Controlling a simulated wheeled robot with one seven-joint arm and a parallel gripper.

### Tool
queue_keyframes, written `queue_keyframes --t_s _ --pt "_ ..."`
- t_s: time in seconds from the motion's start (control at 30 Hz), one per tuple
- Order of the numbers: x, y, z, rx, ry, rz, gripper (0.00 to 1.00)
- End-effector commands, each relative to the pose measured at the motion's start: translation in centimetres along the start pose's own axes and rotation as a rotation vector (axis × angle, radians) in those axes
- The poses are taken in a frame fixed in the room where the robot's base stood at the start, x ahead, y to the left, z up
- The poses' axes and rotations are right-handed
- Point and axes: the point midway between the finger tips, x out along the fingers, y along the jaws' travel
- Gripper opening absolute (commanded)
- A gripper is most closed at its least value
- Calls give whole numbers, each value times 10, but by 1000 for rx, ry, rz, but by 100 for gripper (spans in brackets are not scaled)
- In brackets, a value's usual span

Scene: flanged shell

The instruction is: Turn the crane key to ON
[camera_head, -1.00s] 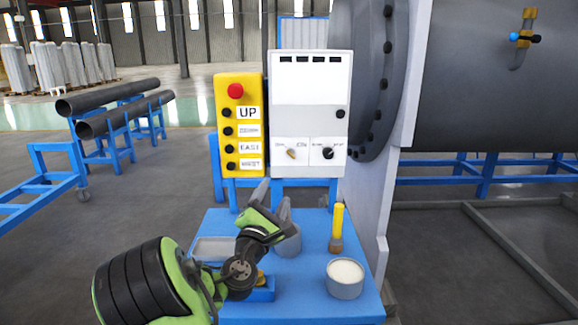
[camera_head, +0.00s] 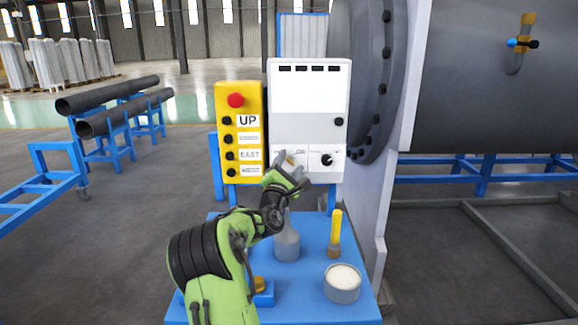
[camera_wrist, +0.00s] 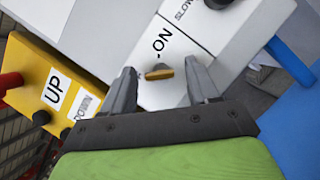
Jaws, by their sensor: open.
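The crane key (camera_wrist: 160,73) is a small brass bar on the white control box (camera_head: 310,105). In the wrist view it lies roughly level across the picture, beside the printed ON label. My gripper (camera_wrist: 163,80) is open, with one finger on each side of the key. I cannot tell whether either finger touches it. In the head view my gripper (camera_head: 290,165) is at the lower left of the box front and partly covers the key. The OFF marking cannot be read.
A black knob (camera_head: 327,160) sits right of the key, near a SLOW label. A yellow button box (camera_head: 240,130) with a red button (camera_head: 236,100) is at left. Below, the blue table (camera_head: 300,300) holds a grey bottle (camera_head: 286,240), a yellow-handled tool (camera_head: 336,230) and a round tub (camera_head: 343,285).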

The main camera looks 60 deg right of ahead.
Motion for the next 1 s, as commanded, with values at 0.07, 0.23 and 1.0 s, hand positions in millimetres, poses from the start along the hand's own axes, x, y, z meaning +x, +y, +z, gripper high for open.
queue_keyframes --t_s 0.07,0.23,1.0 --pt "0 0 0 0 0 0 55" --pt "0 0 0 0 0 0 29" --pt "0 3 1 212 -1 -87 4"
